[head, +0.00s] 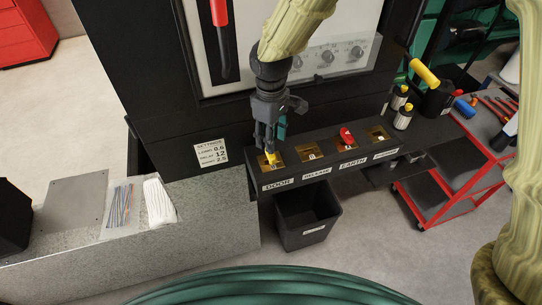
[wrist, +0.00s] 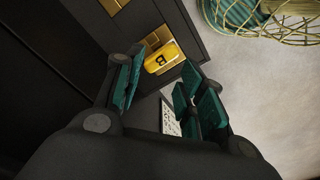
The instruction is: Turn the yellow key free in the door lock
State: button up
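The yellow key (head: 271,157) sits at the brass lock plate (head: 262,165) above the DOOR label (head: 278,184), at the left end of the black shelf. In the wrist view the key (wrist: 162,58) shows a yellow head marked with a dark letter that looks like B. My gripper (head: 269,146) points down right over the key. In the wrist view its teal-padded fingers (wrist: 158,72) are apart, with the key between and just beyond their tips. I see no contact. The key's shaft is hidden.
A red key (head: 347,136) sits in the EARTH lock; other brass plates (head: 309,152) line the shelf. A black bin (head: 307,216) stands below. A grey bench (head: 215,220) is at left.

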aim_at(271, 159)
jog(key=shift+s+m+b, duration=0.25)
jog(key=shift+m+b, duration=0.05)
jog(key=shift+m, duration=0.3)
jog(key=shift+r+m, duration=0.1)
jog(key=shift+m, duration=0.4)
jog(key=shift+w+m+p, duration=0.1)
jog(key=shift+m+p, duration=0.2)
jog(key=shift+m, duration=0.2)
jog(key=shift+w+m, duration=0.2)
jog(key=shift+m, duration=0.3)
jog(key=m, duration=0.1)
jog(key=m+p, duration=0.1)
jog(key=m, duration=0.1)
jog(key=shift+s+m, duration=0.25)
jog(key=shift+m, duration=0.05)
jog(key=shift+w+f+b, duration=0.15)
jog(key=shift+f+b, duration=0.95)
jog(key=shift+f, duration=1.95)
jog(key=shift+c, duration=0.3)
